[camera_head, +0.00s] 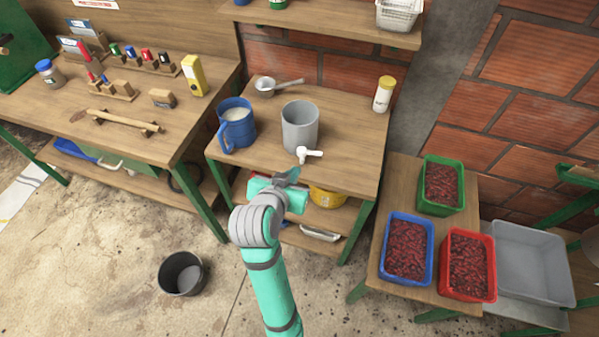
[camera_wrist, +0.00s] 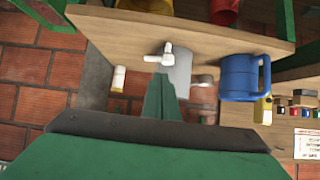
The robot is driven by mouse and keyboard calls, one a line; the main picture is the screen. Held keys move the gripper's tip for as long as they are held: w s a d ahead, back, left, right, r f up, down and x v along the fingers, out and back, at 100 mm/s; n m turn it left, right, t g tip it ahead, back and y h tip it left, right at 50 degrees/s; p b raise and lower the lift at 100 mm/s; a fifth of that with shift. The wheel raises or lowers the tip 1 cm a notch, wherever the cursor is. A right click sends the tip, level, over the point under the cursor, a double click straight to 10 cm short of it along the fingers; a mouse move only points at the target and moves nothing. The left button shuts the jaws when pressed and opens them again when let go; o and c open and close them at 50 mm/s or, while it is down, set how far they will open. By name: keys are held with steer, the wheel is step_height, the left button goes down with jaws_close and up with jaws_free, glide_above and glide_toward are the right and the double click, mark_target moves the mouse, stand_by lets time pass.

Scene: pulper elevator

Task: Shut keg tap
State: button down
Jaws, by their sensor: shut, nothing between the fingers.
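The keg (camera_head: 299,128) is a grey open-topped cylinder standing upright on the wooden table. Its white tap (camera_head: 308,154) is low on the near side, by the table's front edge, with a lever-like part pointing right in the head view. The wrist view, turned over, shows the white tap (camera_wrist: 166,50) in front of the grey keg (camera_wrist: 183,78). My gripper (camera_head: 291,177) is shut and empty, in front of the table edge and just short of the tap. Its fingers (camera_wrist: 161,82) point at the tap and keg, apart from the tap, and cover part of the keg.
A blue jug (camera_head: 235,127) with white contents stands left of the keg. A saucepan (camera_head: 266,87) and a yellow-capped bottle (camera_head: 383,94) are behind. A low table at right holds several bins of red berries. A dark bucket (camera_head: 182,274) stands on the floor.

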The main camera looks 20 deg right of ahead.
steer(key=n+y, duration=0.1)
steer(key=n, duration=0.1)
glide_toward(317, 153)
steer(key=shift+t, duration=0.4)
steer(key=x, duration=0.6)
steer(key=shift+s+f, duration=0.1)
steer(key=shift+f, duration=0.4)
steer(key=shift+w+d+f, duration=0.25)
steer(key=shift+w+d, duration=0.4)
steer(key=shift+d, duration=0.1)
steer(key=shift+a, duration=0.2)
